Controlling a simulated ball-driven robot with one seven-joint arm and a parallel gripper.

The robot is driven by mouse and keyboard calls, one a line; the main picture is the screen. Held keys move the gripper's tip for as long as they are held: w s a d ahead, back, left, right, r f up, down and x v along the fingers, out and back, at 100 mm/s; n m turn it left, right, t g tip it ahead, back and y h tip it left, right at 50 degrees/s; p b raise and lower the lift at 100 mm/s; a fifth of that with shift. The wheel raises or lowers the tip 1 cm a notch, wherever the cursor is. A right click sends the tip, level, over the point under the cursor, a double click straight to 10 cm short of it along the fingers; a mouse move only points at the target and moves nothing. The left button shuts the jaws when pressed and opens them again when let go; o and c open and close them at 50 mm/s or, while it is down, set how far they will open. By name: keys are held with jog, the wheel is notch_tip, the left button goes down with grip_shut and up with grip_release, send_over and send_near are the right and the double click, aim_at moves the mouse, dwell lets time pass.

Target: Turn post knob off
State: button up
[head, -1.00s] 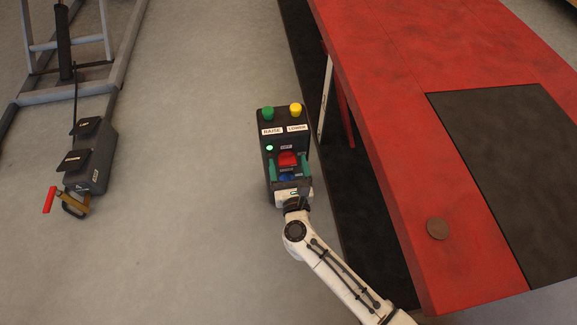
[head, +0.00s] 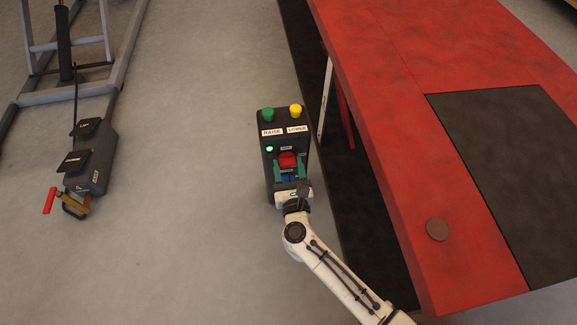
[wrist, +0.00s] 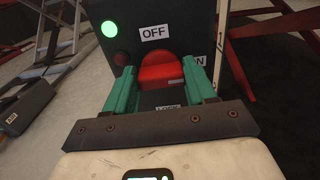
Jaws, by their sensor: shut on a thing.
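The red post knob (head: 288,158) is on the front of the dark control post (head: 268,185). In the wrist view the knob (wrist: 160,74) sits below an OFF label (wrist: 155,33), with an ON label partly hidden at its right and a LOCK label below. My gripper (head: 289,165) reaches the post from the front. Its green fingers (wrist: 160,80) stand on either side of the knob, shut on it. The fingers hide the knob's sides. A green lamp (head: 269,149) on the post is lit, and it also shows in the wrist view (wrist: 109,29).
A green button (head: 267,115) marked RAISE and a yellow button (head: 295,111) marked LOWER top the post. A red lift table (head: 400,130) stands close on the right. A foot pedal unit (head: 92,165) lies at left. Grey floor between is clear.

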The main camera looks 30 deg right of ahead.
jog(key=n+p, duration=0.2)
jog(key=n, duration=0.2)
jog(key=shift+r, duration=0.1)
jog(key=n+p, duration=0.2)
jog(key=n, duration=0.3)
jog(key=shift+a, duration=0.15)
jog(key=n+p, duration=0.1)
jog(key=n, duration=0.3)
jog(key=shift+f+n+p, duration=0.2)
jog(key=shift+n+p, duration=0.2)
jog(key=shift+a+f+n+p, duration=0.15)
jog(key=shift+n+p, duration=0.35)
jog(key=shift+n, duration=1.4)
jog(key=o, duration=1)
jog(key=shift+o, duration=0.2)
